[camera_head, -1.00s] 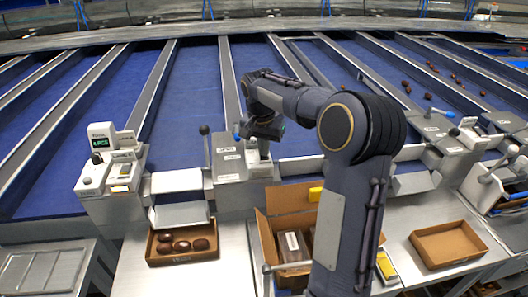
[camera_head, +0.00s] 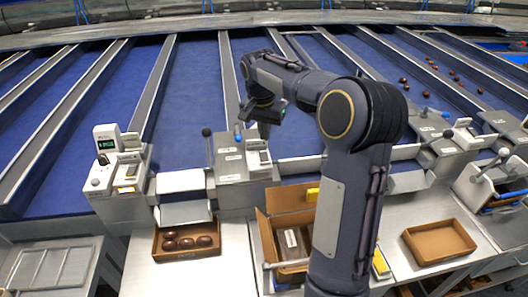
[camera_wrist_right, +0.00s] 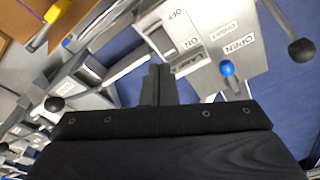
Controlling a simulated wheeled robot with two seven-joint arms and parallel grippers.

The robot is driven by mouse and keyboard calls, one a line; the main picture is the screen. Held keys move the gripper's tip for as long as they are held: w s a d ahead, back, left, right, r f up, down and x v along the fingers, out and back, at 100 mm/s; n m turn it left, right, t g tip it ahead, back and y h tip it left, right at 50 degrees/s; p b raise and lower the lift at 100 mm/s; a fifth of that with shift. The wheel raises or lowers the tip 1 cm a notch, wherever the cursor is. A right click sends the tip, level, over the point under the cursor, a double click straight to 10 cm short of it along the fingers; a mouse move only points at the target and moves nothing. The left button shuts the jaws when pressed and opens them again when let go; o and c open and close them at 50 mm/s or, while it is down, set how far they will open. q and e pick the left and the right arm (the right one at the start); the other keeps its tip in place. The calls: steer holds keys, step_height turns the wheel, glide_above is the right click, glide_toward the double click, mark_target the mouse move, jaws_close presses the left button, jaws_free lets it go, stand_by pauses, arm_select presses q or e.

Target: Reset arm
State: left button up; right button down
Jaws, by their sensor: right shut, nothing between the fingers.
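My right arm rises from the bottom of the head view and bends to the left over the lanes. Its right gripper (camera_head: 266,131) hangs above the middle control box (camera_head: 232,165). In the right wrist view the gripper (camera_wrist_right: 158,72) is shut and empty, its fingers together. Beyond the fingers are the box's ON/OFF switch (camera_wrist_right: 188,47) and a blue-knobbed lever (camera_wrist_right: 228,72) by an OPEN label. I cannot tell from these views how far the fingertips are from the box. My left gripper is out of view.
A tray with several dates (camera_head: 189,253) sits on the left steel bench. An open cardboard box (camera_head: 265,235) holding packs stands in the middle. An empty brown tray (camera_head: 440,257) lies to the right. Blue lanes (camera_head: 190,90) run behind, with several dates on the right ones.

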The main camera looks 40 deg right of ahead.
stand_by(0.4)
steer(key=s+a+f+n+t+y+b, duration=0.1)
steer(key=s+a+f+n, duration=0.1)
steer(key=s+a, duration=0.5)
steer(key=s+a+f+n+t+y+b, duration=0.2)
steer(key=s+a+f+n, duration=0.1)
steer(key=s+a, duration=0.4)
steer(key=s+a+f+n+t+y+b, duration=0.1)
steer(key=s+a+n, duration=0.4)
steer(key=s, duration=0.7)
steer(key=shift+a+f+t+y, duration=0.3)
steer(key=shift+a+f+y, duration=0.45)
steer(key=shift+a, duration=0.3)
